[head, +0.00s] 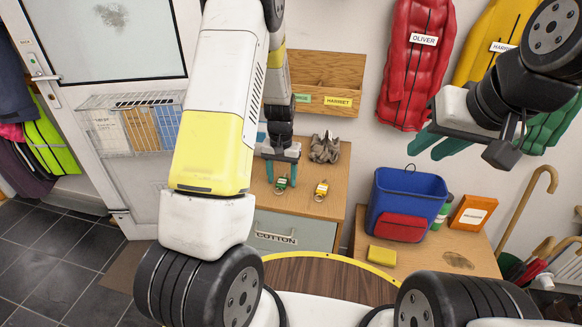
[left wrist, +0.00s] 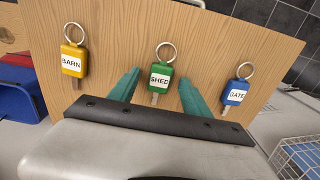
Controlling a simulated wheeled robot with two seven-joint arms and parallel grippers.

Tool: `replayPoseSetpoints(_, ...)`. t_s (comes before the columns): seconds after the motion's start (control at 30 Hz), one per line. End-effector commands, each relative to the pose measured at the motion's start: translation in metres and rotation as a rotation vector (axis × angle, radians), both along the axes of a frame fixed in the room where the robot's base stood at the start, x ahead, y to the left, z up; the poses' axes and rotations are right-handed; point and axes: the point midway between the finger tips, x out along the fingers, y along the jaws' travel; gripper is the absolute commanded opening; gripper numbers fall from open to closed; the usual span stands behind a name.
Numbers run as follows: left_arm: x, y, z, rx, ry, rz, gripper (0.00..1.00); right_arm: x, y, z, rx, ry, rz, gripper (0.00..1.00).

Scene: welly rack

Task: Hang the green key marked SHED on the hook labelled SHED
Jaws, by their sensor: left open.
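The green key (head: 281,185) marked SHED lies on the wooden top of a small cabinet. In the left wrist view the green key (left wrist: 160,78) lies between the two teal fingertips of my left gripper (left wrist: 158,92), label facing the camera, with a gap on each side. My left gripper (head: 282,172) is open and points down at it. My right gripper (head: 436,142) is open and empty, raised in front of the hanging coats. I do not see a hook labelled SHED; my left arm covers part of the wall.
A yellow BARN key (left wrist: 73,60) and a blue GATE key (left wrist: 235,92) lie on either side of the green key. Grey gloves (head: 325,147) lie behind. A wooden wall rack (head: 327,75) hangs above.

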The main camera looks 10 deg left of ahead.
Motion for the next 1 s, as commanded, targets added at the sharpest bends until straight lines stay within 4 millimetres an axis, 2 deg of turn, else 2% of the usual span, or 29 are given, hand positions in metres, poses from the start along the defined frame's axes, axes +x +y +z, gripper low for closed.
replayPoseSetpoints(0.23,0.000,0.000,-0.002,0.000,-0.001,0.000,0.56,0.000,0.000,0.000,0.000,0.000,0.000,0.29)
replayPoseSetpoints(0.27,0.000,0.000,-0.002,0.000,-0.001,0.000,0.52,0.000,0.000,0.000,0.000,0.000,0.000,0.29)
replayPoseSetpoints(0.53,0.000,0.000,-0.002,0.000,-0.001,-0.001,0.00,0.000,0.000,0.000,0.000,0.000,0.000,0.29)
replayPoseSetpoints(0.83,0.000,0.000,-0.001,0.000,-0.001,-0.001,0.00,0.000,0.000,0.000,0.000,0.000,0.000,0.29)
replayPoseSetpoints(1.0,0.001,0.000,0.008,-0.001,-0.002,-0.001,0.00,0.000,0.000,0.000,0.000,0.000,0.000,0.29)
